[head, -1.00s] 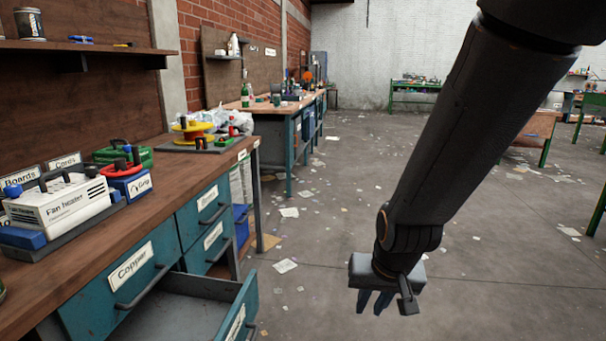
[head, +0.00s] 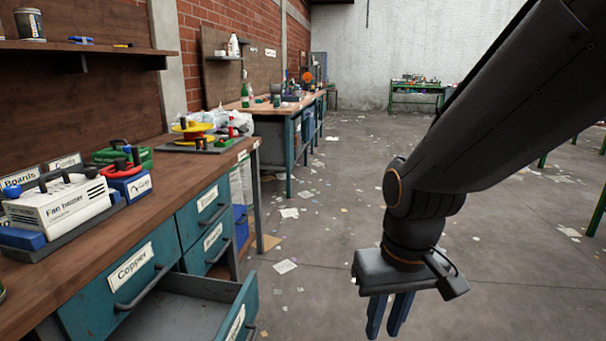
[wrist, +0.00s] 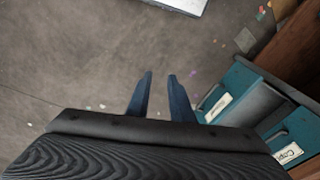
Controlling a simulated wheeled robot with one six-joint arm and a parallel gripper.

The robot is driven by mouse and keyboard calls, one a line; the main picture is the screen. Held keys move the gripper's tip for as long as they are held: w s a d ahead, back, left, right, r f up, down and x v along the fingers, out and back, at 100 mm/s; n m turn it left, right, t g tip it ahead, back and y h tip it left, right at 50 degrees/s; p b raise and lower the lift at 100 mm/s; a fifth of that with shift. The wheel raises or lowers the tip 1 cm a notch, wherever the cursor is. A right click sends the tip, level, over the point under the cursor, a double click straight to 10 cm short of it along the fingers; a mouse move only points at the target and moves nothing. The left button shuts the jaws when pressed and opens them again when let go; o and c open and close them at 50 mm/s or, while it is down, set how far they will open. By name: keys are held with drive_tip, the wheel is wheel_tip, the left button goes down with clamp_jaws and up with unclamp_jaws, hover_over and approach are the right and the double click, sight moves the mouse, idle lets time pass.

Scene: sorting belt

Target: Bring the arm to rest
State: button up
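My gripper (head: 385,330) hangs at the end of my arm, over the floor to the right of the workbench, with its blue fingers pointing down. In the wrist view its two fingers (wrist: 160,76) stand apart with nothing between them, so it is open and empty. It touches nothing. Bare concrete floor shows beyond the fingertips.
The wooden-topped workbench (head: 92,240) runs along the left. Its lower drawer, whose inside (head: 185,308) looks empty, is pulled open towards the gripper's side. The floor (head: 320,240) is open, with scattered papers.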

drive_tip(key=s+a+r+n+g, duration=0.1)
drive_tip(key=s+a+r, duration=0.2)
drive_tip(key=s, duration=0.2)
drive_tip(key=d+r+m+p, duration=0.2)
drive_tip(key=d+r+p, duration=0.6)
drive_tip(key=p, duration=0.9)
drive_tip(key=shift+w+d+r+m+h, duration=0.2)
drive_tip(key=shift+d+r+m+h, duration=0.1)
drive_tip(key=shift+d+r, duration=0.15)
